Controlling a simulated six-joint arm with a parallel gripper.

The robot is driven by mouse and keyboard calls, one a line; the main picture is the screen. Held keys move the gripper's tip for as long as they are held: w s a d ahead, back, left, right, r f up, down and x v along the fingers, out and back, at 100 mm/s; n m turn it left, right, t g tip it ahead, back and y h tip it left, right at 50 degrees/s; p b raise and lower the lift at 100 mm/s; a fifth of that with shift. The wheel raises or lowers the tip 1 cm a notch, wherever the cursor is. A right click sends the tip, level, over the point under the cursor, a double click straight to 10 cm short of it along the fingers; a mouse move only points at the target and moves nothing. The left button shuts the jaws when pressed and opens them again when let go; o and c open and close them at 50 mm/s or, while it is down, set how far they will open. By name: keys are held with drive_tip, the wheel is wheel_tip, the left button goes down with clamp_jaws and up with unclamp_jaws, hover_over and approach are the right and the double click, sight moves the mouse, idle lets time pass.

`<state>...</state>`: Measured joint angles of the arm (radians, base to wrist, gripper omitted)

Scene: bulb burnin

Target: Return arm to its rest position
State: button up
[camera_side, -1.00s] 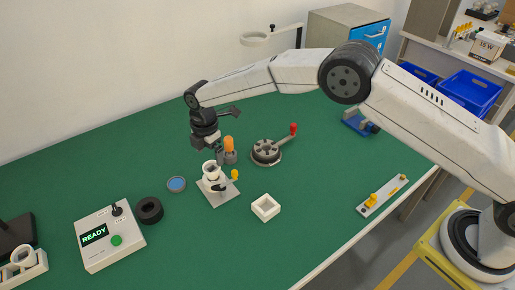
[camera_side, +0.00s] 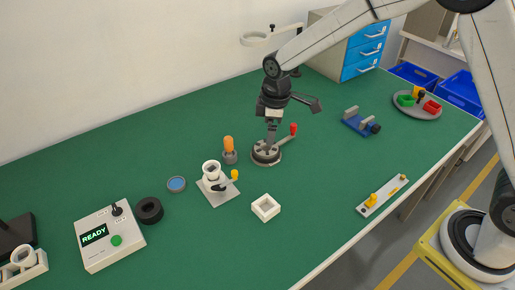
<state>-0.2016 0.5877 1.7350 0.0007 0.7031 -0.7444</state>
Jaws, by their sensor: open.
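My gripper (camera_side: 270,146) points down over the round dark grey fixture (camera_side: 262,157) with the red-knobbed lever (camera_side: 293,129). Its fingertips are small here and overlap the fixture in the picture; I cannot tell whether they touch it. The jaws are open, and I see nothing held in them. My arm reaches in from the upper right.
A white socket stand (camera_side: 220,192) and an orange-topped post (camera_side: 229,150) are left of my gripper. A white square box (camera_side: 265,208), a READY control box (camera_side: 109,237), a blue vise (camera_side: 360,122) and a round tray (camera_side: 417,113) also stand on the green table (camera_side: 320,200).

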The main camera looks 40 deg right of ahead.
drive_tip(key=s+d+m, duration=0.3)
drive_tip(key=s, duration=0.3)
drive_tip(key=s+d+r+m, duration=0.1)
drive_tip(key=s+d+m, duration=0.2)
drive_tip(key=s, duration=0.4)
drive_tip(key=s+d+m+t, duration=0.1)
drive_tip(key=s+d+m, duration=0.2)
drive_tip(key=s, duration=0.4)
drive_tip(key=shift+d+r+m, duration=0.25)
drive_tip(key=shift+d+m, duration=0.15)
drive_tip(key=shift+m, duration=0.5)
drive_tip(key=shift+w, duration=0.1)
